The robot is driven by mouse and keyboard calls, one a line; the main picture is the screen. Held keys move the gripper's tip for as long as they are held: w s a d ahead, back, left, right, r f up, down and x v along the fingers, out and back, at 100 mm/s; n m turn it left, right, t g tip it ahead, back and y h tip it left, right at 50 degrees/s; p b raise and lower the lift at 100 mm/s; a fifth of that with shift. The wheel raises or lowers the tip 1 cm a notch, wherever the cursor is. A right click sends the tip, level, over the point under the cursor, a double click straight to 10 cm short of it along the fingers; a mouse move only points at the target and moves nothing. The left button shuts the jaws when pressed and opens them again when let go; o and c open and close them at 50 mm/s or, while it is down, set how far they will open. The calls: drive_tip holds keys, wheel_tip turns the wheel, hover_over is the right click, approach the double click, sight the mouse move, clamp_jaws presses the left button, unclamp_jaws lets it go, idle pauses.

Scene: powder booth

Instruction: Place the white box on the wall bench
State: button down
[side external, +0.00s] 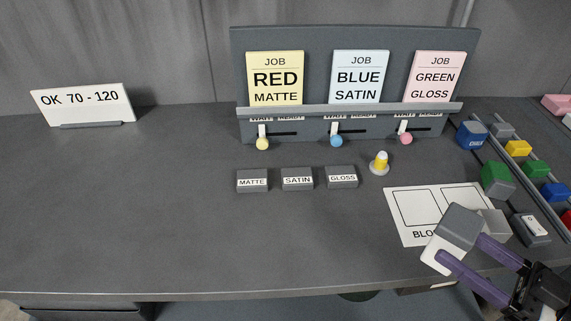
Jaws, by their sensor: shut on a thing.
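My gripper (462,248), with two purple fingers, reaches in from the lower right and is shut on a box with a white face and a grey face (458,226). The box is tilted, over the front edge of the white printed card (415,215). Whether it touches the card, I cannot tell. The fingers hide part of the box. The grey bench (150,220) runs along the wall across the view. No other white box is plain to see.
A grey cube (493,222) sits just right of the held box. Several coloured blocks lie by rails at right, including a green one (498,180). A yellow and white button (379,162), label blocks (297,178) and a job-card rack (350,125) stand behind.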

drive_tip(key=shift+y, duration=0.3)
drive_tip(key=w+a+f, duration=0.8)
drive_tip(key=shift+a+f, duration=0.2)
drive_tip(key=shift+a, duration=0.2)
drive_tip(key=shift+w+a+f, duration=0.3)
drive_tip(key=shift+a+f, duration=0.1)
drive_tip(key=shift+f, duration=1.65)
drive_tip(key=shift+f, duration=0.2)
drive_tip(key=shift+c, duration=0.6)
unclamp_jaws()
